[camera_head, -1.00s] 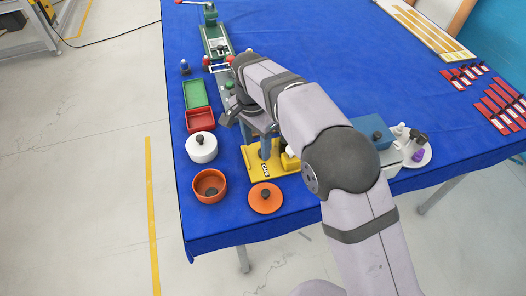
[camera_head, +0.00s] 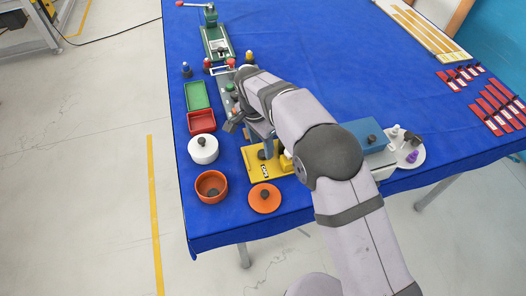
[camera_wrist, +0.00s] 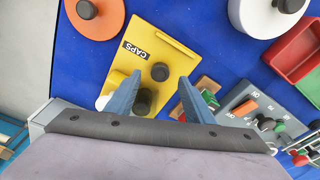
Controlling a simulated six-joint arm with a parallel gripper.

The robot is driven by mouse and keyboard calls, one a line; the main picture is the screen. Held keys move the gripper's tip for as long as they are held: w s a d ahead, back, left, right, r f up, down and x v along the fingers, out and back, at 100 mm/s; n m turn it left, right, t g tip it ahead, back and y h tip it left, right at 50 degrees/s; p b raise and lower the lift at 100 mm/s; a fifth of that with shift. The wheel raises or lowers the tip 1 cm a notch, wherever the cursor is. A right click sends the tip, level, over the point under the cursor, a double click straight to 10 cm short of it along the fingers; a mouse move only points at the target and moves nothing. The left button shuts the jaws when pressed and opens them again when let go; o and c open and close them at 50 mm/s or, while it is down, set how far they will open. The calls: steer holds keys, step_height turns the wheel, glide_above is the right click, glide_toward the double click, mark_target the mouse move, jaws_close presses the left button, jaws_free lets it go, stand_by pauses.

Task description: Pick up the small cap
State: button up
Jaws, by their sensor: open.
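A yellow board labelled CAPS (camera_wrist: 180,52) lies on the blue table; it also shows in the head view (camera_head: 255,174). A small round dark cap (camera_wrist: 160,72) sits on it, near the gap between my fingertips in the wrist view. In the head view my gripper and arm hide part of the board. The height of the fingertips above the cap is hard to tell.
An orange lid (camera_head: 264,198), an orange bowl (camera_head: 211,187) and a white lidded pot (camera_head: 203,149) stand near the board. Red (camera_head: 201,121) and green (camera_head: 196,95) trays lie beyond. A grey panel (camera_wrist: 250,105) is close to my right finger. The table's far middle is clear.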

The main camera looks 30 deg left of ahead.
mark_target(263, 153)
steer(key=shift+w+f+p, duration=0.15)
steer(key=shift+f+p, duration=0.45)
steer(key=shift+f, duration=1.05)
steer(key=shift+c, duration=0.6)
steer(key=c, duration=1)
steer(key=shift+r, duration=0.1)
